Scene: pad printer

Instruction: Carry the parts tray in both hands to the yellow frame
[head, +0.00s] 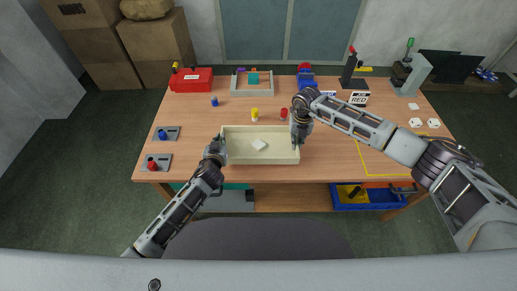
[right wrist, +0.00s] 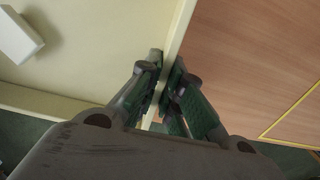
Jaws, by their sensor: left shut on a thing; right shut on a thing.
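The cream parts tray (head: 262,129) is at the front middle of the table, its front edge near the table's front edge. A white block lies in it (head: 259,144). My left gripper (head: 219,146) is shut on the tray's left wall. My right gripper (head: 297,140) is shut on its right wall. In the right wrist view, the fingers (right wrist: 163,95) clasp the tray's wall (right wrist: 180,30), with the white block (right wrist: 18,36) inside the tray. The yellow frame (head: 375,176) is an outline on the table to the right, partly hidden by my right arm. The tray is outside it.
Small red and yellow pieces (head: 255,113) stand just behind the tray. Grey plates with blue and red pieces (head: 155,162) lie to the left. A red box (head: 191,80), an open organiser (head: 235,84) and a black-and-grey device line the back. White pieces (head: 433,123) lie at the right. Bare wood separates tray and frame.

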